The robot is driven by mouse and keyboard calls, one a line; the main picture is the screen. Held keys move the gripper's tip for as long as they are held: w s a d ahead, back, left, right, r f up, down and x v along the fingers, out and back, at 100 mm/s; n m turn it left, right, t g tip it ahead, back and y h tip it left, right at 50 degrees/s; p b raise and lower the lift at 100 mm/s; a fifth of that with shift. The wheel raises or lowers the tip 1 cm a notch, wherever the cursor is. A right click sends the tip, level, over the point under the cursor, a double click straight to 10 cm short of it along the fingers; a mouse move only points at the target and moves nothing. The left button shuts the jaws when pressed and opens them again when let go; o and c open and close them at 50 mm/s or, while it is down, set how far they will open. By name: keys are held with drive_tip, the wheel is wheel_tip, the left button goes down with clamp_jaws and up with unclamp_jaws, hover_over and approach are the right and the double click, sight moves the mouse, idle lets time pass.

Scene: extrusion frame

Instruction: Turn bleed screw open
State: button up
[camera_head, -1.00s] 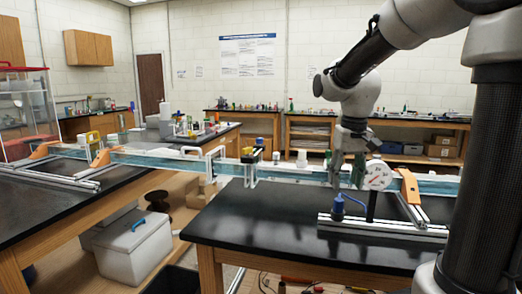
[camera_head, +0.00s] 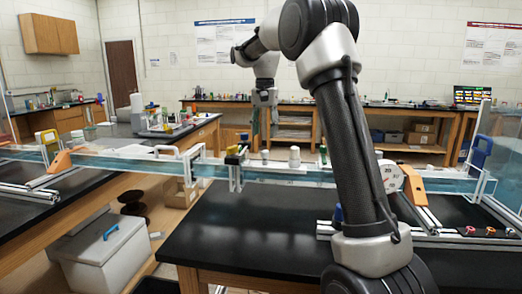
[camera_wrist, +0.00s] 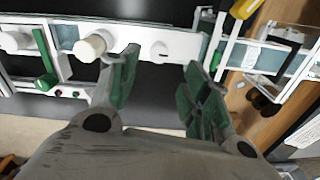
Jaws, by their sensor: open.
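A white channel bar (camera_head: 280,167) runs across the water flume. On it sit a white cap (camera_head: 294,156), a small white knob (camera_head: 265,155) and a green lever (camera_head: 323,154). I cannot tell which of these is the bleed screw. In the wrist view, the large white cap (camera_wrist: 90,46) is left of my gripper, the small white knob (camera_wrist: 160,49) lies between the fingertips in the picture, and the green lever (camera_wrist: 45,66) is at far left. My gripper (camera_head: 262,122), also in the wrist view (camera_wrist: 162,68), has its green fingers spread and empty, above the bar.
A white gate frame with yellow and black parts (camera_head: 234,160) stands left of the knobs. A dial gauge (camera_head: 390,175) and an orange clamp (camera_head: 414,186) stand at the right. My arm hides part of the bench. The black bench top (camera_head: 250,225) in front is clear.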

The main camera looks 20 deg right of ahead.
sight(265, 151)
drive_tip(key=shift+f, duration=0.2)
wheel_tip(265, 151, down, 7)
drive_tip(key=shift+s+f, duration=0.1)
drive_tip(key=shift+f, duration=0.1)
drive_tip(key=c, duration=1)
